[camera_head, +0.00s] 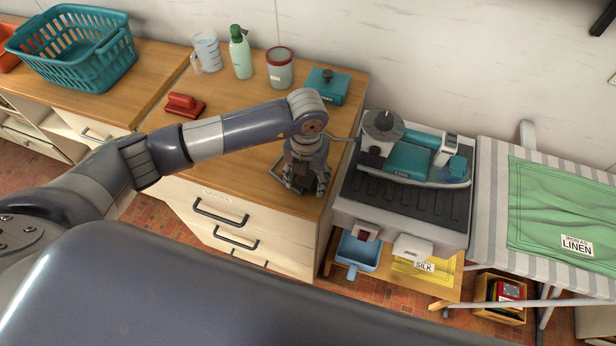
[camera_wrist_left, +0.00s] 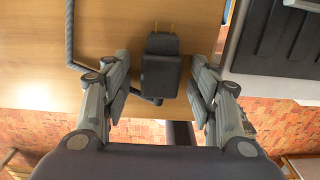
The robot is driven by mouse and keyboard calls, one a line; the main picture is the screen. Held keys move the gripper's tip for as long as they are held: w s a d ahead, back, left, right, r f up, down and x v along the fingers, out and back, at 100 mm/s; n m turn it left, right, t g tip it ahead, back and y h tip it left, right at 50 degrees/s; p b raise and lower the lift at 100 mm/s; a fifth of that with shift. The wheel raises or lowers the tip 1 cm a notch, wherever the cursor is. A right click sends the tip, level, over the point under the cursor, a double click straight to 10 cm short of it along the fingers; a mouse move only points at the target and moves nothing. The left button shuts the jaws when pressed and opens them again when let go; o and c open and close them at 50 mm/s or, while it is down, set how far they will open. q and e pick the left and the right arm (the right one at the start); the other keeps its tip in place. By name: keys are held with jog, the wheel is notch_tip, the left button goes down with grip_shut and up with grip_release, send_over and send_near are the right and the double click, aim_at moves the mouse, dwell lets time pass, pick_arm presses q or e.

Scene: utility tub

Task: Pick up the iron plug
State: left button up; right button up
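The iron plug (camera_wrist_left: 161,67) is a dark block with two brass prongs, lying on the wooden counter near its front edge in the left wrist view. My left gripper (camera_wrist_left: 158,88) is open, with one finger on each side of the plug and visible gaps to both. In the head view my left gripper (camera_head: 300,190) points down at the counter's right front part, and I cannot make out the plug there. A dark cord (camera_wrist_left: 70,35) bends around toward the plug. The teal iron (camera_head: 408,160) rests on the black ribbed top right of the counter. My right gripper is not in view.
A teal basket (camera_head: 75,48) is far left. An ironing board with green cloth (camera_head: 565,205) is right.

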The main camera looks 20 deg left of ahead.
aim_at(307, 184)
pick_arm(q)
jog(key=c, duration=0.9)
jog(key=shift+r, duration=0.15)
jog(key=shift+r+b, duration=0.2)
jog(key=shift+b, duration=0.1)
jog(key=r, duration=0.1)
jog(key=b, duration=0.1)
jog(key=s+r+b, duration=0.1)
jog(key=shift+d+r, duration=0.25)
jog(key=shift+r, duration=0.05)
jog(key=s+d+r+b, duration=0.1)
jog(key=s+d+b, duration=0.1)
jog(key=s, duration=0.5)
jog(key=s+d+b, duration=0.2)
jog(key=s+d, duration=0.1)
jog(key=s, duration=0.3)
jog(key=shift+s+d+r, duration=0.3)
jog(key=shift+s+r, duration=0.1)
